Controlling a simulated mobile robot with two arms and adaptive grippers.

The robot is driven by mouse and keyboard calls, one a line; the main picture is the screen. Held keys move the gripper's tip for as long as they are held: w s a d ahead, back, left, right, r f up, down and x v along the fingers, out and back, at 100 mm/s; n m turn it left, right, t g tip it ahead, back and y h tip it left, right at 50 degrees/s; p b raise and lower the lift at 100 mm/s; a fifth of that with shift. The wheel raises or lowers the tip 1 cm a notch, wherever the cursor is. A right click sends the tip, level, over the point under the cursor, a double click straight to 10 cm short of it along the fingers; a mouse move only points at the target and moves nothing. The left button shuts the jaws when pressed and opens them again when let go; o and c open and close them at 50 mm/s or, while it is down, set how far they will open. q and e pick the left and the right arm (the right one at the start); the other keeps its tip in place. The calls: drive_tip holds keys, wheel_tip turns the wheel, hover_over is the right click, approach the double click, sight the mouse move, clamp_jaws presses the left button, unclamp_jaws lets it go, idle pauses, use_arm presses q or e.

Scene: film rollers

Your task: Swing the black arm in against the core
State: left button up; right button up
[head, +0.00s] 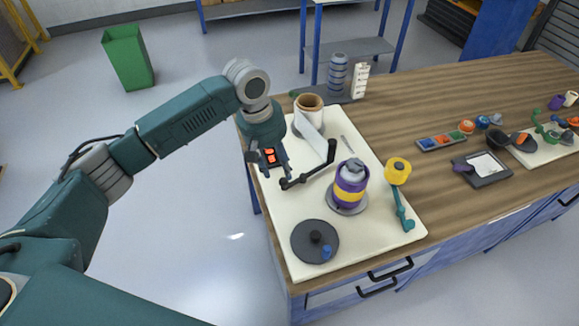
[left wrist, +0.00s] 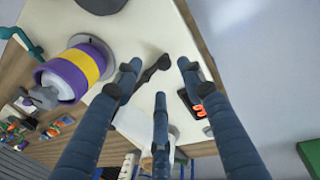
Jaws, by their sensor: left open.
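The black arm (head: 308,176) is a thin lever low over the white board, with knobbed ends. In the left wrist view the black arm (left wrist: 152,72) shows between my finger tips, with a finger overlapping it. The purple and yellow drum (head: 350,184), perhaps the core, stands upright on a grey disc, apart from the black arm; it also shows in the left wrist view (left wrist: 72,74). A brown cardboard tube (head: 309,103) with white film stands behind. My left gripper (head: 283,172) is open, by the lever's left end; contact cannot be told. My right gripper is not in view.
A yellow spool (head: 398,171) with a teal lever (head: 403,211) stands right of the drum. A grey disc (head: 315,241) with knobs lies at the front. A black box with orange digits (left wrist: 197,112) is near my fingers. The wooden table (head: 450,100) has bare room.

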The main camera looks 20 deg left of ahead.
sight(283, 180)
use_arm(q)
drive_tip(key=f, duration=0.2)
drive_tip(key=w+f+p, duration=0.1)
drive_tip(key=f, duration=0.1)
drive_tip(key=shift+d+f, duration=0.1)
drive_tip(key=shift+f, duration=0.25)
drive_tip(key=f, duration=0.3)
drive_tip(key=shift+w+d+p, duration=0.2)
drive_tip(key=shift+w+p, duration=0.15)
drive_tip(key=shift+w, duration=0.05)
drive_tip(key=shift+w+d+f, duration=0.1)
drive_tip(key=shift+f, duration=0.8)
clamp_jaws()
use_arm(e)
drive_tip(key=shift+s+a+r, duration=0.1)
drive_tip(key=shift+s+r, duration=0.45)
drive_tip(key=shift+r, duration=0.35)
